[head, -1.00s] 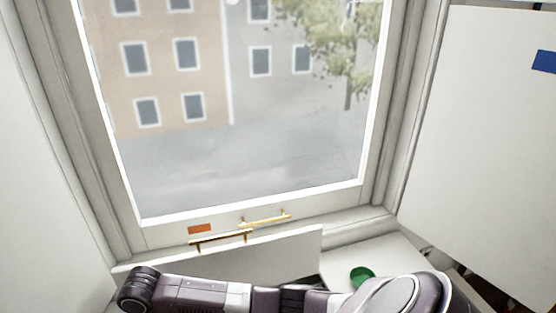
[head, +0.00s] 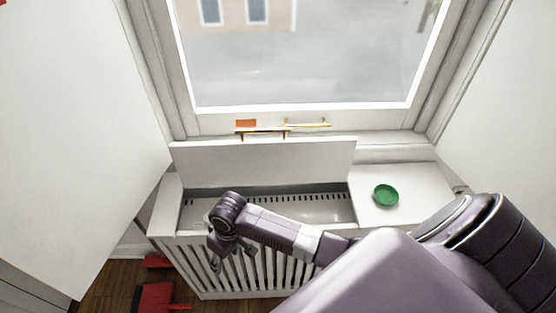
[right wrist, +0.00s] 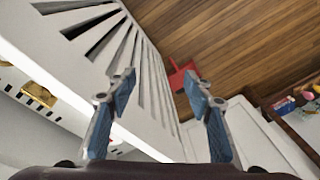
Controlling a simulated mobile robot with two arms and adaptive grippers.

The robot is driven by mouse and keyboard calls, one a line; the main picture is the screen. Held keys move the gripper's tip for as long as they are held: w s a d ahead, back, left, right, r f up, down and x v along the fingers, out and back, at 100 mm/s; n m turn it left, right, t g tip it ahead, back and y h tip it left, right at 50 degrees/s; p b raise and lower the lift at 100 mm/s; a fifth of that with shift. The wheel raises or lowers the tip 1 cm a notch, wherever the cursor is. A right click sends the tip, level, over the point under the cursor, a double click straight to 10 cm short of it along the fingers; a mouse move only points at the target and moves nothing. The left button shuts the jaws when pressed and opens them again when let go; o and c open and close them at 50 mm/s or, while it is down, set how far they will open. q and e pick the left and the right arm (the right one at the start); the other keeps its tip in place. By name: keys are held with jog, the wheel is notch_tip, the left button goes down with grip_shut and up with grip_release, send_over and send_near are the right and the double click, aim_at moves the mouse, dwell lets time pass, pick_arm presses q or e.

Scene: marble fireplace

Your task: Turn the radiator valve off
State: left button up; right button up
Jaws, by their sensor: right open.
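The white radiator cover (head: 205,272) stands below the window, its slatted front facing me and its lid (head: 262,164) raised. Through the open top I see the pale radiator (head: 300,211) with a row of dark slots. I cannot make out the valve in the head view. My right gripper (head: 229,258) points down by the left part of the slats. In the right wrist view my right gripper (right wrist: 158,78) is open, nothing between its fingers, with slats and floor beyond. A brass-coloured piece (right wrist: 38,94) shows at left there; I cannot tell what it is. My left gripper is not in view.
A green dish (head: 386,195) sits on the cover's right top. Brass handles (head: 306,123) and an orange label (head: 246,123) are at the window's bottom. A red object (head: 160,297) lies on the wooden floor (head: 110,292) at left. White panels flank both sides.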

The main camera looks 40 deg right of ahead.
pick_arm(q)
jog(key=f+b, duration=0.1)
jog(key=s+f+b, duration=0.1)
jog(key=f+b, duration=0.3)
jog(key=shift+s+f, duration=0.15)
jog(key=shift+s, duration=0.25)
pick_arm(e)
jog(key=s+d+f, duration=0.2)
jog(key=s+f, duration=0.2)
jog(key=f, duration=0.4)
jog(key=s+d+f+m, duration=0.1)
jog(key=s+d+f, duration=0.2)
jog(key=f, duration=0.6)
jog(key=s+d+f+h, duration=0.1)
jog(key=s+d+f, duration=0.2)
jog(key=s+f, duration=0.4)
notch_tip(320, 180, down, 2)
jog(key=shift+s+f+m+t, duration=0.1)
jog(key=shift+s+m+t, duration=0.1)
jog(key=shift+m+t, duration=0.15)
jog(key=s+d+f, duration=0.1)
jog(key=s+f, duration=0.3)
jog(key=s, duration=0.8)
jog(key=s+d+f, duration=0.2)
jog(key=s+f, duration=0.3)
jog(key=s, duration=0.7)
jog(key=shift+s+d+f+h, duration=0.2)
jog(key=shift+s+d+h, duration=0.1)
jog(key=shift+s, duration=0.05)
